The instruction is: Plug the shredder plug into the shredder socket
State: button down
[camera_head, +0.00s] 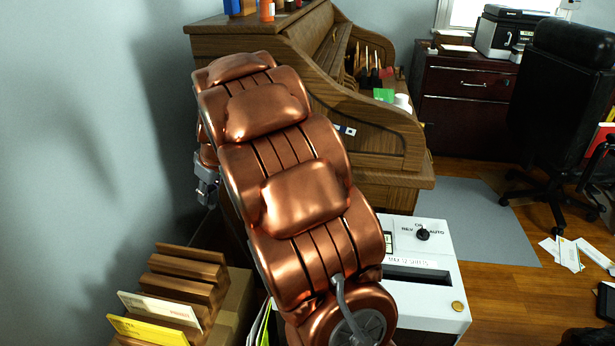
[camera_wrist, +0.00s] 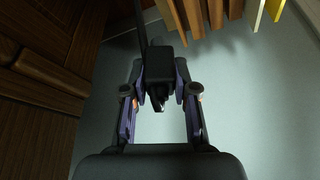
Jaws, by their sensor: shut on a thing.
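The shredder plug (camera_wrist: 160,66) is a black block in the wrist view, with a dark cable running up from it and small metal prongs at its lower end. My gripper (camera_wrist: 161,82) is shut on it, one finger on each side. In the head view my gripper (camera_head: 206,186) shows only partly at the left of my copper arm, near the wall, and the plug cannot be made out there. The white shredder (camera_head: 427,268) stands on the floor to the right of my arm. No socket can be made out in either view; my arm and gripper hide part of the wall.
A wooden roll-top desk (camera_head: 390,133) stands behind my arm, its side also at the left of the wrist view (camera_wrist: 40,95). A wooden file rack (camera_head: 185,285) with folders sits at the lower left. A black chair (camera_head: 563,95) is at the right.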

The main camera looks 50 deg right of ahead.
jog(key=s+d+f+n+b, duration=0.1)
jog(key=s+d, duration=0.4)
jog(key=d, duration=0.7)
jog(key=s+d+f+n+y+b, duration=0.1)
jog(key=s+d+n, duration=0.2)
jog(key=d, duration=0.9)
jog(key=shift+s+d+g, duration=0.3)
jog(key=shift+s+d, duration=0.05)
jog(key=shift+s, duration=0.85)
jog(key=shift+f+b, duration=0.2)
jog(key=shift+b, duration=0.25)
jog(key=shift+f+b, duration=1.7)
jog(key=shift+f, duration=1)
jog(key=shift+b, duration=0.55)
jog(key=shift+f+b, duration=1.1)
jog(key=shift+f, duration=0.65)
